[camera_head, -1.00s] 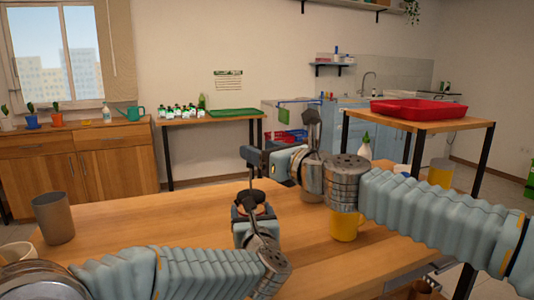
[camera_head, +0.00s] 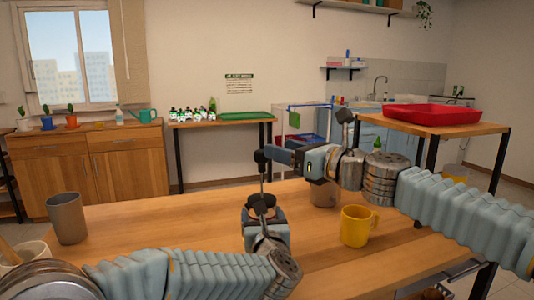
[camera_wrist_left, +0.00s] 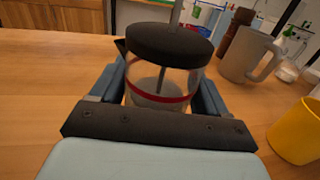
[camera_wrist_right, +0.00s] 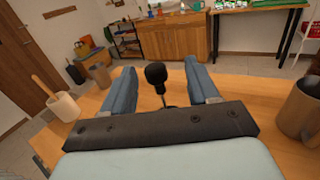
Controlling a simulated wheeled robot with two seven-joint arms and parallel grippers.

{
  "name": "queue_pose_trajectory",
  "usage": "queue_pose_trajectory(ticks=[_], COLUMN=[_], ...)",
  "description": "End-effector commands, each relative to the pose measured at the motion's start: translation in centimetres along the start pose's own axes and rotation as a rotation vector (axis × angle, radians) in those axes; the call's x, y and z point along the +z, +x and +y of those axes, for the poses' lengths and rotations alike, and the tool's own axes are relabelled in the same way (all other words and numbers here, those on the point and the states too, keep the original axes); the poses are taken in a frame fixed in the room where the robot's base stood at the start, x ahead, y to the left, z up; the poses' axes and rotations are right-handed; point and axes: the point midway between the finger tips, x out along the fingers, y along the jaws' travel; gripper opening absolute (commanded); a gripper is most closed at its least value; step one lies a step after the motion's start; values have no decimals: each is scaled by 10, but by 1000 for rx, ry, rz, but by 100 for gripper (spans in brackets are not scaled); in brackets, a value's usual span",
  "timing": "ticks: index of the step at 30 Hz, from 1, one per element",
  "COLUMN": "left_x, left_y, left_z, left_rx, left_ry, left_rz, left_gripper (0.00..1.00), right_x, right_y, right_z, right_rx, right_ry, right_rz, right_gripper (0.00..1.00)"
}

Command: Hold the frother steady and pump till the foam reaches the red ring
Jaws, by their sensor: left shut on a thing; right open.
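The frother has a black lid (camera_wrist_left: 168,42), a clear body with a red ring (camera_wrist_left: 158,92) and pale contents low in it; the exact level against the ring is hard to tell. My left gripper (camera_head: 264,216) is shut around its body, and it stands upright. A thin plunger rod rises from the lid to a black knob (camera_head: 260,157). My right gripper (camera_head: 274,156) is at the knob's height. In the right wrist view the knob (camera_wrist_right: 155,74) sits between its open fingers, with space on both sides.
A yellow mug (camera_head: 355,227) and a grey mug (camera_wrist_left: 245,55) stand right of the frother. A grey cup (camera_head: 66,218) and a pot with a wooden handle (camera_wrist_right: 62,106) stand at the left. A red tray (camera_head: 433,114) lies on another table. The table's middle front is clear.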

Motion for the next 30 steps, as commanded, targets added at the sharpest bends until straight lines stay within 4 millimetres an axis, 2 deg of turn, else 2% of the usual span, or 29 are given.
queue_pose_trajectory(ticks=[1, 6, 12, 16, 20, 30], left_x=[0, 0, 0, 0, 0, 0], left_y=[0, 0, 0, 0, 0, 0], left_z=[0, 0, 0, 0, 0, 0], left_rx=[0, 0, 0, 0, 0, 0], left_ry=[0, 0, 0, 0, 0, 0], left_rz=[-1, -1, 0, 0, 0, 0], left_gripper=[33, 33, 33, 33, 33, 33], right_x=[3, 3, -6, -9, -10, -12], right_y=[-2, -18, -39, -42, -29, 35], right_z=[-9, -30, -41, -40, -33, -1], right_rx=[51, 250, 410, 453, 461, 460], right_ry=[7, 2, -16, -22, -22, -23], right_rz=[-8, -6, 22, 33, 35, 34], right_gripper=[59, 59, 59, 59, 59, 59])
